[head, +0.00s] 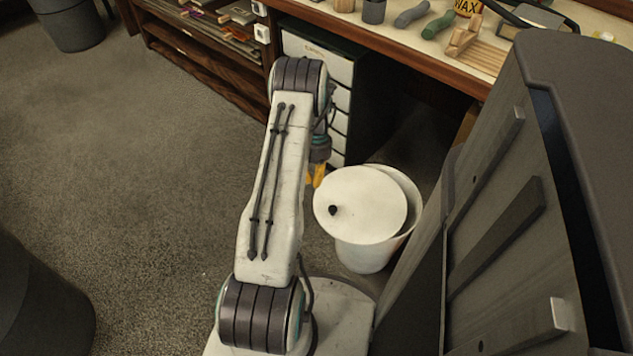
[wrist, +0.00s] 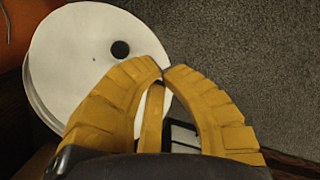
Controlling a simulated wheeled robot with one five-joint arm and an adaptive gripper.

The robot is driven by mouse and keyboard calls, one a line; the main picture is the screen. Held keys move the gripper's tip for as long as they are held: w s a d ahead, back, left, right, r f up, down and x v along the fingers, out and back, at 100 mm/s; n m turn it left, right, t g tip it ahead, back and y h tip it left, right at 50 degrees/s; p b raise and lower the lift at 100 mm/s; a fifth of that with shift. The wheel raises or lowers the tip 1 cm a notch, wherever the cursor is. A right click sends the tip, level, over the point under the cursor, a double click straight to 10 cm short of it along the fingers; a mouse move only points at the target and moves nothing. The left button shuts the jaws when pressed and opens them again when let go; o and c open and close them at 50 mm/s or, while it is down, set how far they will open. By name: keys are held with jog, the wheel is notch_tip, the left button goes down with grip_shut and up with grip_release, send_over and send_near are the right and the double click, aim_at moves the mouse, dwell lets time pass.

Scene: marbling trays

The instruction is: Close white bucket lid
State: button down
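The white bucket (head: 365,257) stands on the floor beside my base in the head view. Its round white lid (head: 362,200) lies over most of the top, shifted left, and part of the rim and inside shows at the right. The lid has a small black knob (head: 333,210) near its left edge. In the wrist view the lid (wrist: 85,60) fills the upper left, with the knob (wrist: 120,49) near the fingertips. My gripper (wrist: 163,73) has yellow fingers with tips together and nothing seen between them. Whether they touch the lid is unclear. My arm mostly hides them in the head view.
A workbench (head: 410,55) with tools and a wax tin runs along the back. A white drawer unit (head: 318,60) stands under it, behind the bucket. A large grey cabinet-like body (head: 530,200) is close on the right. Open carpet lies left.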

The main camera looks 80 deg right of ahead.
aim_at(333, 208)
jog(key=c, duration=1.8)
grip_release()
jog(key=shift+w+d+r, duration=0.1)
jog(key=shift+r, duration=0.6)
jog(key=shift+o, duration=0.9)
jog(key=o, duration=0.4)
jog(key=s+b, duration=0.1)
jog(key=s+d+b, duration=0.1)
jog(key=b, duration=0.1)
jog(key=s+m+b, duration=0.1)
jog(key=shift+s+d+f+h, duration=0.2)
jog(key=shift+s+f+h, duration=0.05)
jog(key=shift+s+h, duration=0.1)
jog(key=shift+o, duration=1.2)
jog(key=shift+m, duration=0.4)
jog(key=s+a+b, duration=0.2)
jog(key=a+b, duration=0.1)
jog(key=shift+s+a+f, duration=0.2)
jog(key=shift+s, duration=0.15)
jog(key=shift+s+a+f+h, duration=0.1)
jog(key=shift+a+f+h, duration=0.2)
jog(key=shift+f+h, duration=0.25)
jog(key=shift+a+f+h, duration=0.25)
jog(key=shift+f+h, duration=0.05)
jog(key=shift+f, duration=0.3)
jog(key=shift+d+f, duration=0.2)
jog(key=shift+f, duration=0.05)
jog(key=shift+d+f+b, duration=0.1)
jog(key=shift+f+b, duration=1.25)
jog(key=shift+f, duration=1.95)
